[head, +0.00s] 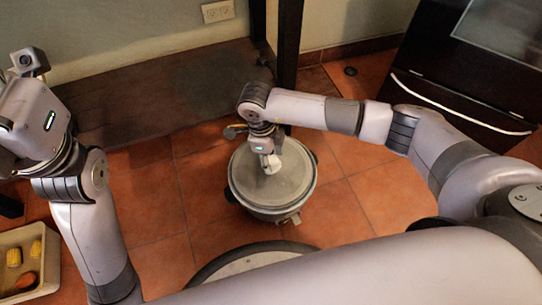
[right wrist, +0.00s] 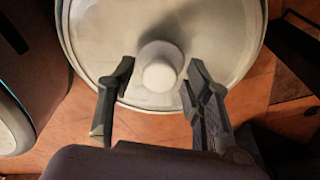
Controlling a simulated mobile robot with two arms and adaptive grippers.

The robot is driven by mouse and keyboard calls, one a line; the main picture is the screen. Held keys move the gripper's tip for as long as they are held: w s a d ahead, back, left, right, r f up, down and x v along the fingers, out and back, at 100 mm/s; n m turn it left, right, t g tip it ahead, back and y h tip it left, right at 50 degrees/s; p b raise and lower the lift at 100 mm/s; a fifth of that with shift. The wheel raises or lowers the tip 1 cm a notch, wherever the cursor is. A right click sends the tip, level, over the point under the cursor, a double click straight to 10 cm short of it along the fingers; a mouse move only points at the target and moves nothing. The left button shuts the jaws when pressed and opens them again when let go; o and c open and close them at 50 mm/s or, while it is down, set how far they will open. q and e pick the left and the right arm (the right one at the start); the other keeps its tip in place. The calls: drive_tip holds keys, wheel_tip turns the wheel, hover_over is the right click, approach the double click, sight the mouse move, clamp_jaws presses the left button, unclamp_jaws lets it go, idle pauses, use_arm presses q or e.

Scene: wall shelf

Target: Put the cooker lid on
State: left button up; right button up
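The cooker (head: 262,212) is a round grey pot on the tiled floor, with handles at its sides. A round, pale grey lid (head: 295,185) with a white knob lies over the cooker's top; I cannot tell whether it is fully seated. In the right wrist view the lid (right wrist: 105,35) and its knob (right wrist: 160,72) show from above. My right gripper (right wrist: 158,88) is open, its fingers on either side of the knob with gaps visible. In the head view the right gripper (head: 269,161) is over the lid. My left arm is at the left; its fingers are not visible.
A pale tray (head: 52,268) with yellow corn pieces and an orange item is at the lower left. A dark low shelf (head: 160,90) and a black post (head: 289,45) stand behind the cooker. A black oven (head: 455,75) is at the right. Tiles around the cooker are mostly clear.

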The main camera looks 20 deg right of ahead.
drive_tip(key=shift+o, duration=0.2)
wheel_tip(320, 180, up, 12)
drive_tip(key=a, duration=0.1)
drive_tip(key=shift+w+a, duration=0.25)
drive_tip(key=shift+w, duration=0.2)
drive_tip(key=shift+f, duration=0.1)
idle(0.7)
